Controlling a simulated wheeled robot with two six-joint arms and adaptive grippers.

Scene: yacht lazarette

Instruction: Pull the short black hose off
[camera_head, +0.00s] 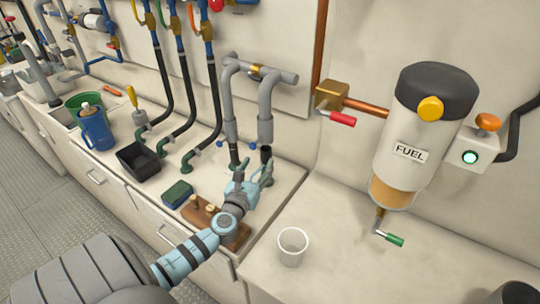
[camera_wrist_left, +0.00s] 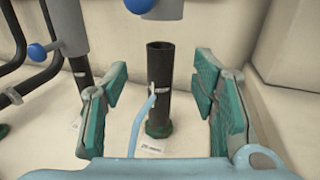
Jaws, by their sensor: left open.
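The short black hose (camera_wrist_left: 159,70) stands upright between the two teal-padded fingers of my left gripper (camera_wrist_left: 160,95), with gaps on both sides. Its upper end is open and sits below a grey pipe (camera_wrist_left: 162,8), apart from it. Its foot meets a green fitting (camera_wrist_left: 158,129) with a small label in front. A clamp is around the hose, and a thin light-blue strip passes in front of it. In the head view the hose top (camera_head: 266,150) shows just behind my open left gripper (camera_head: 256,176); its lower part is hidden. My right gripper is not in view.
Another black hose (camera_wrist_left: 82,72) stands to the left under a blue-handled pipe. A white cup (camera_head: 292,246) stands front right, near the FUEL filter (camera_head: 412,130).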

